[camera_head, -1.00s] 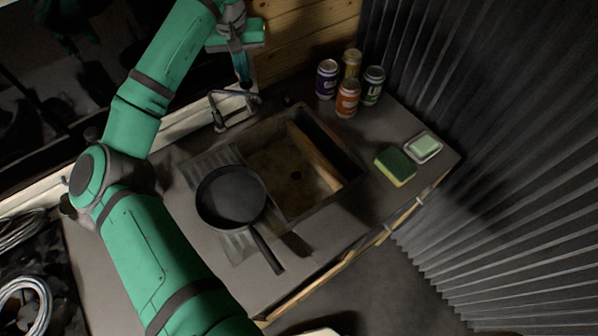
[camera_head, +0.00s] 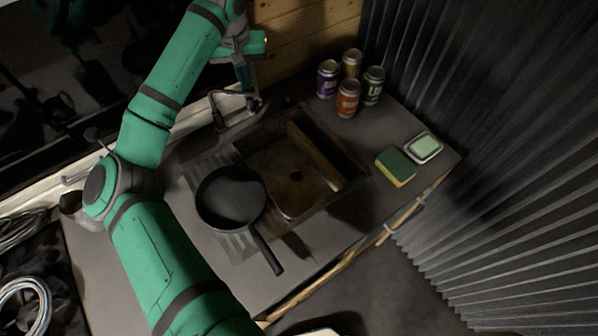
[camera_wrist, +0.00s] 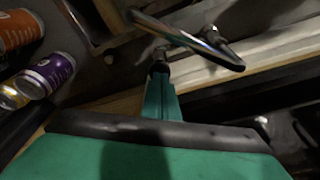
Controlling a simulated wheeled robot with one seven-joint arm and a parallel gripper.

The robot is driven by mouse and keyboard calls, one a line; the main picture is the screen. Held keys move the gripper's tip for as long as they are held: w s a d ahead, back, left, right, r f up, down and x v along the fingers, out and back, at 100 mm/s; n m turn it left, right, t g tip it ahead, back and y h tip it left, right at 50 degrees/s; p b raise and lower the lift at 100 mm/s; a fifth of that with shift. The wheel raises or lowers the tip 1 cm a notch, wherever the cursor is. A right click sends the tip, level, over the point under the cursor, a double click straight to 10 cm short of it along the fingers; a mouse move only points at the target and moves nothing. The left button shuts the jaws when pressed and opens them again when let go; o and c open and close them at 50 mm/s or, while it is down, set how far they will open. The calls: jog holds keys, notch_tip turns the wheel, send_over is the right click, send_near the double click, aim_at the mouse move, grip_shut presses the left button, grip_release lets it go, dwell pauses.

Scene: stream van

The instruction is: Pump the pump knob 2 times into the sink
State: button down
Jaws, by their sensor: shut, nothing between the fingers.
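The metal pump faucet (camera_head: 222,122) stands at the back left edge of the sink (camera_head: 275,170), its bent spout reaching toward the basin. Its pump knob (camera_head: 254,105) is small and dark at the back end. My gripper (camera_head: 250,91) is shut and empty, pointing down just above the knob. In the wrist view the spout (camera_wrist: 205,42) curves across the top, and my shut fingertips (camera_wrist: 159,70) are right at the pump's base end, largely covering the knob. I cannot tell whether they touch it.
A black frying pan (camera_head: 231,196) sits on the drainboard left of the basin. Several cans (camera_head: 348,98) stand on the counter right of the faucet. A sponge (camera_head: 395,167) and a soap dish (camera_head: 424,148) lie farther right. A wooden wall (camera_head: 300,40) is close behind.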

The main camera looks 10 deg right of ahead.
jog(key=shift+s+d+f, duration=0.1)
jog(key=shift+f, duration=0.3)
jog(key=shift+r, duration=2.25)
notch_tip(320, 180, up, 6)
dwell(0.6)
